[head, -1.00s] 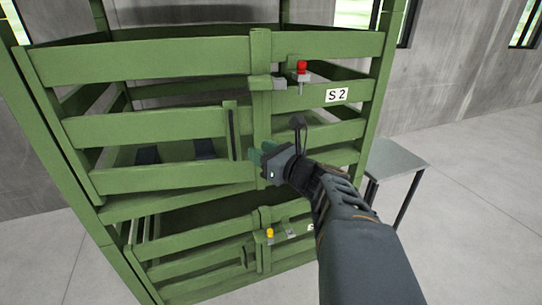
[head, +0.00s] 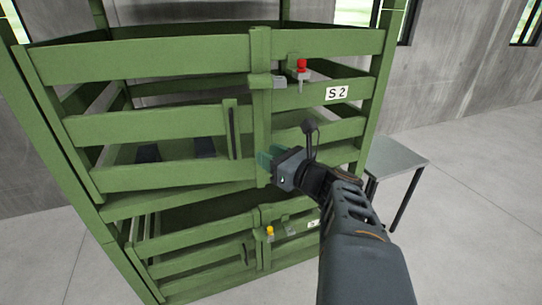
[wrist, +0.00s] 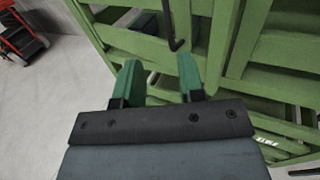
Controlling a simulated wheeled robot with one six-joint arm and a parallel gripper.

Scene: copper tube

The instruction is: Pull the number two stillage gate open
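The number two gate (head: 165,123) is the green slatted panel on the upper left of the stillage, beside the fixed panel with the "S 2" plate (head: 337,93). It looks closed against the middle post (head: 261,105). Its dark upright handle (head: 232,133) shows left of the post, and its lower end shows in the wrist view (wrist: 172,28). My gripper (head: 266,160) is in front of the post, right of and below the handle. Its green fingers (wrist: 158,70) are apart with nothing between them.
A lower gate with a yellow knob (head: 270,232) is below. A small grey table (head: 398,155) stands right of the stillage. Open concrete floor lies to the right. A red object (wrist: 18,38) stands far left in the wrist view.

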